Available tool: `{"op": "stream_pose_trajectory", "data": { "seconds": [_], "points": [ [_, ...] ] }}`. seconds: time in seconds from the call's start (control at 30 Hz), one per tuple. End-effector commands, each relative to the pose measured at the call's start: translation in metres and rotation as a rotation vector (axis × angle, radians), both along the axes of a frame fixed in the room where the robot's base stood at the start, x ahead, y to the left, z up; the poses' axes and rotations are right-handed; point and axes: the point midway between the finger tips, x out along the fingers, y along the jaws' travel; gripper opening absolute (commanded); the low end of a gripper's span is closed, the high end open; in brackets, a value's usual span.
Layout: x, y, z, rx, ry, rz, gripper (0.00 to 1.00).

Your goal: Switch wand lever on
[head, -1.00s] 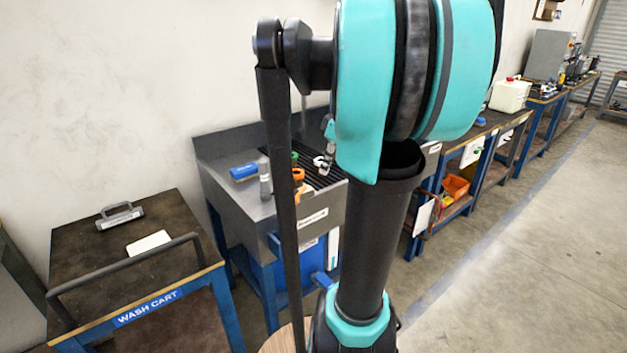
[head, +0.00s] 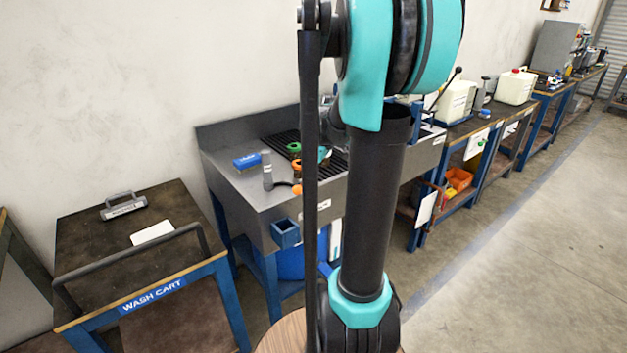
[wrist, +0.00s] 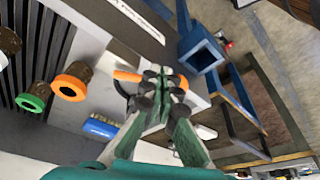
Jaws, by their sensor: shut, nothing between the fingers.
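My gripper (wrist: 165,82) is shut and empty in the wrist view, its dark fingertips together over the grey sink bench's front edge. An orange piece (wrist: 128,76), likely the wand lever, shows just left of the fingertips, with more orange just right of them. The fingertips hide its middle, and I cannot tell whether they touch it. A dark curved part lies beside it. In the head view a small orange tip (head: 297,190) shows at the bench's front edge. My arm hides most of my gripper there.
A blue square socket (head: 285,234) sticks out in front. The wash cart (head: 85,240) stands left; open floor lies right.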

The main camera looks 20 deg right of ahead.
Motion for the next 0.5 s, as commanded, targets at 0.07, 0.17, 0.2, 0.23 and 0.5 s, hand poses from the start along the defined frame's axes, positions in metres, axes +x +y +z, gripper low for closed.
{"op": "stream_pose_trajectory", "data": {
  "seconds": [0.07, 0.17, 0.2, 0.23, 0.5],
  "points": [
    [0.0001, 0.0002, 0.0000, 0.000, 0.000, 0.000, 0.00],
    [0.0000, 0.0000, 0.0000, 0.000, 0.000, 0.000, 0.00],
    [-0.0001, -0.0001, 0.0000, 0.000, 0.000, 0.000, 0.00],
    [-0.0001, -0.0001, 0.0000, 0.000, 0.000, 0.000, 0.00],
    [0.0022, 0.0080, 0.0000, -0.002, 0.001, -0.120, 0.00]
  ]
}}
